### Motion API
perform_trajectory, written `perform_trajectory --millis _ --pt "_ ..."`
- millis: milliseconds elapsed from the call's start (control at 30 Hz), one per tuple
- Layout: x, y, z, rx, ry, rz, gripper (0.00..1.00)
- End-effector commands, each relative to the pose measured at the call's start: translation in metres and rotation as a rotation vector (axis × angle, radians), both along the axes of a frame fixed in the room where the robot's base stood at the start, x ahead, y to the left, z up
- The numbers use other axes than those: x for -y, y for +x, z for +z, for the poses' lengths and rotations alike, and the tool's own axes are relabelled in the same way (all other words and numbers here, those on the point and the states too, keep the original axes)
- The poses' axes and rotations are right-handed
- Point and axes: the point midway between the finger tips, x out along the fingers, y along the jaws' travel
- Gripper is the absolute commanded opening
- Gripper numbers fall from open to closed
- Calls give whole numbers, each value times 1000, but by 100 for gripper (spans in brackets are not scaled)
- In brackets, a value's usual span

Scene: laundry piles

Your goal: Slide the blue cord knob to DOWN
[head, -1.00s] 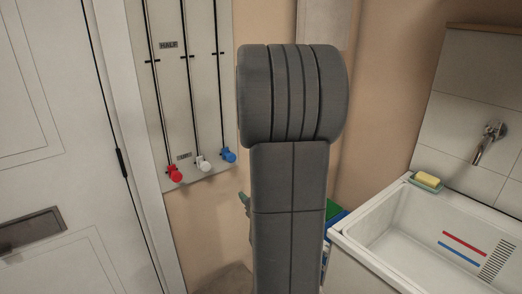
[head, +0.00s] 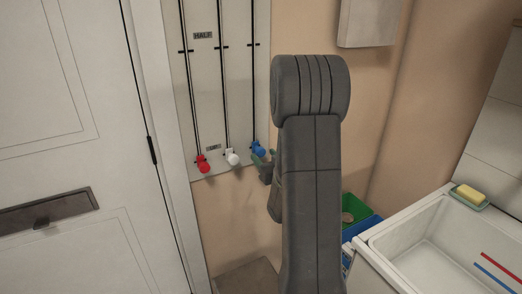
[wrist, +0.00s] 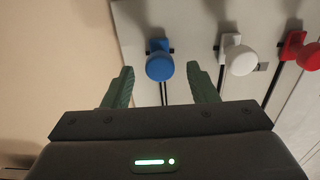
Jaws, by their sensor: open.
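The blue knob (head: 258,149) hangs at the bottom end of the rightmost cord on the pale wall board (head: 221,100). In the wrist view the blue knob (wrist: 160,66) sits in the gap between my fingertips, in front of them; I see no contact. My gripper (wrist: 160,76) is open and empty, with green fingers. In the head view my gripper (head: 264,167) is just below the blue knob and partly hidden by my arm. A HALF label (head: 203,35) is higher on the board; a lower label (head: 213,147) is too small to read.
A white knob (head: 232,158) and a red knob (head: 201,165) hang left of the blue one, close by. A door (head: 70,130) stands at left. A white sink (head: 420,228) and green and blue bins (head: 362,222) are at right.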

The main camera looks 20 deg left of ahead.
Motion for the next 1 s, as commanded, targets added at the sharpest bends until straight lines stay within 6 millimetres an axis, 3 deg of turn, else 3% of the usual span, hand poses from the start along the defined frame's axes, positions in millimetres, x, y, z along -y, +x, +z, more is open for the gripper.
perform_trajectory --millis 200,600,867,1000 --pt "-21 19 1 0 0 0 53" --pt "-26 23 0 0 0 -1 53" --pt "-26 23 0 -1 -1 -1 2" --pt "-26 23 0 -1 -1 -1 0"
